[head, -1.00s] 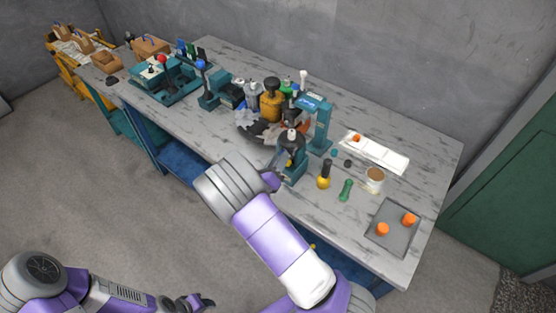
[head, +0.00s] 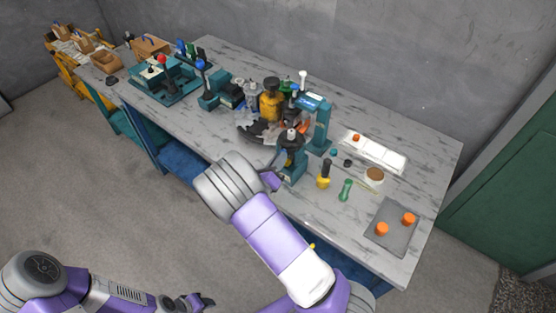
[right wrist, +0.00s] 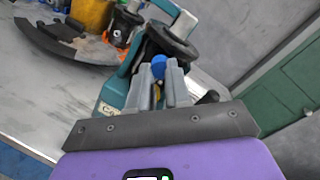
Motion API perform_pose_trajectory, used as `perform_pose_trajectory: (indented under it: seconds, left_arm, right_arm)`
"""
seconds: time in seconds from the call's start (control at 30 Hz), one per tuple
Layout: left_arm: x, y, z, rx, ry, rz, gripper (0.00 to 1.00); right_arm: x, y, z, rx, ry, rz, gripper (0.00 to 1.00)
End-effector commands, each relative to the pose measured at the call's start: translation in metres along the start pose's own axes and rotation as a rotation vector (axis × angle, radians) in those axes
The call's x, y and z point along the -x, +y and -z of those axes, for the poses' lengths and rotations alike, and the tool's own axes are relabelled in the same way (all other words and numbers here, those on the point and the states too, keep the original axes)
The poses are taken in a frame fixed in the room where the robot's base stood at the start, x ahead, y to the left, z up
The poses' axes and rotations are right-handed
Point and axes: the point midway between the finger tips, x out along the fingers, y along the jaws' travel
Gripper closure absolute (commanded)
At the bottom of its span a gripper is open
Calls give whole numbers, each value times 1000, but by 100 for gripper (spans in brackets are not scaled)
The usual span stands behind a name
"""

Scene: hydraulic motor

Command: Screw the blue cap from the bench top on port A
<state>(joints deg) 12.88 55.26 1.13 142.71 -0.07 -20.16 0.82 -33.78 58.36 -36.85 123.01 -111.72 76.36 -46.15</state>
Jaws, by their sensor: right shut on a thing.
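My right gripper (right wrist: 160,75) is shut on the blue cap (right wrist: 158,65) in the right wrist view, with the cap's rounded top showing between the fingertips. The cap is close in front of a teal unit (right wrist: 112,92) with a dark round flange (right wrist: 170,42). In the head view the right gripper (head: 277,178) is beside this teal unit (head: 293,166) at the bench's front edge. The fingers hide the contact area, so I cannot tell whether the cap touches port A. My left gripper (head: 195,302) is low, away from the bench; its jaw state is unclear.
On the bench (head: 330,205), a yellow-and-black tool (head: 324,175) and a green-handled tool (head: 345,189) lie right of the teal unit. A grey tray (head: 392,232) holds two orange caps. A yellow cylinder (head: 271,100) and a teal column (head: 322,125) stand behind.

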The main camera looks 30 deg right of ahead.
Motion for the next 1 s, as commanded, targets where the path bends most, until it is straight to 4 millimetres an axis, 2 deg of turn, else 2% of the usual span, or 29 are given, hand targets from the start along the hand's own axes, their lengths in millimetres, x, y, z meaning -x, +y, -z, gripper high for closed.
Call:
perform_pose_trajectory:
  seconds: [0.43,0.57,0.87,1.0]
  left_arm:
    - [-27,-10,1,0,0,0,57]
    - [-28,-11,1,0,0,0,57]
    - [-28,-10,1,0,0,0,57]
    - [-35,-13,2,0,0,0,57]
  right_arm:
    - [-2,0,1,-442,-1,6,100]
    - [-2,0,0,-497,-2,5,100]
    - [-2,-1,-1,-503,-3,5,100]
    - [-2,0,0,-576,-3,6,100]
